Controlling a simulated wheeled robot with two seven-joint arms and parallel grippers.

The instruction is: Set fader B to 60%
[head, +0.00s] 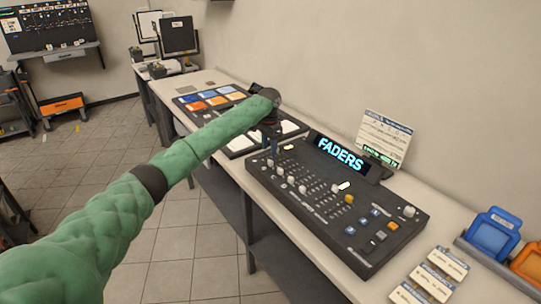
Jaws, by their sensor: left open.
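The dark fader console (322,222) lies on the long counter, with several vertical fader slots and pale caps at different heights. I cannot read which fader is B, nor its setting. A display reading FADERS (339,153) stands at the console's back edge. My left arm, in a green quilted sleeve, reaches in from the lower left. My left gripper (273,147) is open and points down over the console's far left end. The arm's end hides part of what lies behind it. I cannot tell whether the fingers touch a cap. My right gripper is not in view.
A pad board (212,101) with blue, orange and white pads lies beyond the console. A printed card (384,138) stands behind the console near the wall. Label cards (437,279) and a blue bin (492,233) are at the right. Tiled floor is open at the left.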

